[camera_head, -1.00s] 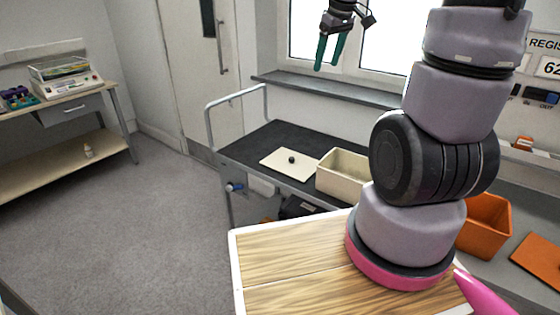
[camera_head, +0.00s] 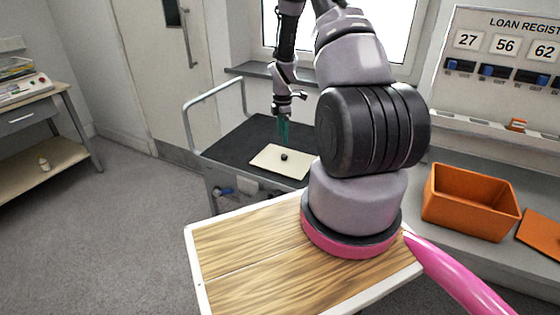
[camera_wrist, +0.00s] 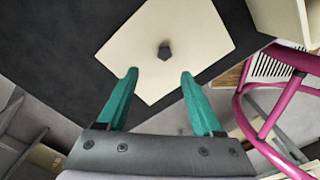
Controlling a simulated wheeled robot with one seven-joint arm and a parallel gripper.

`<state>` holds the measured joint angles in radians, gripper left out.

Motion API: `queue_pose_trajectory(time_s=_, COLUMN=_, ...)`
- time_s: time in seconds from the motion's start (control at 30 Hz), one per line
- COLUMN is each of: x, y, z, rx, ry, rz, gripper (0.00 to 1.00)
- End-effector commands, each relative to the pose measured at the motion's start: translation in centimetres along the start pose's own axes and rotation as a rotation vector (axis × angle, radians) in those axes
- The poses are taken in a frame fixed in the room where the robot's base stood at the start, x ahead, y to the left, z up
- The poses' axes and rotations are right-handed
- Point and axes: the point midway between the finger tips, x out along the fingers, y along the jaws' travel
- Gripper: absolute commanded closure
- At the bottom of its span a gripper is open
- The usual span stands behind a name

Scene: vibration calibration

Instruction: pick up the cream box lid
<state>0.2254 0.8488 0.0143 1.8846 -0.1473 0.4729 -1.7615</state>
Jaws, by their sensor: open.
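The cream box lid (camera_head: 273,164) lies flat on the dark top of the trolley, with a small black knob (camera_head: 284,156) at its middle. In the wrist view the lid (camera_wrist: 190,40) is ahead of the fingers, and its knob (camera_wrist: 164,51) stands a little beyond and between the fingertips. My gripper (camera_head: 284,135) is above the lid, with its green fingers pointing down. In the wrist view my gripper (camera_wrist: 159,75) is open, with nothing between the fingers. The cream box (camera_wrist: 278,20) shows in part at the wrist view's upper right; my arm hides it in the head view.
The trolley (camera_head: 235,143) has a raised rail (camera_head: 213,95) at its left end. An orange box (camera_head: 468,203) and an orange lid (camera_head: 540,238) are on the bench at right. A window sill (camera_head: 250,70) runs behind the trolley.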

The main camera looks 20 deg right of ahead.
Motion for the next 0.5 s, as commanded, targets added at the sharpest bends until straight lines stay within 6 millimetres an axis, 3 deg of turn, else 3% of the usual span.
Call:
queue_pose_trajectory(time_s=0.1, x=2.1, y=-0.1, z=0.0, rx=0.000, ry=0.000, rz=-0.004, gripper=0.32)
queue_pose_trajectory(time_s=0.37, x=4.2, y=-0.2, z=0.0, rx=0.001, ry=0.000, rz=-0.001, gripper=0.32)
queue_pose_trajectory(time_s=0.5, x=6.3, y=-0.8, z=0.3, rx=0.003, ry=0.000, rz=-0.003, gripper=0.32)
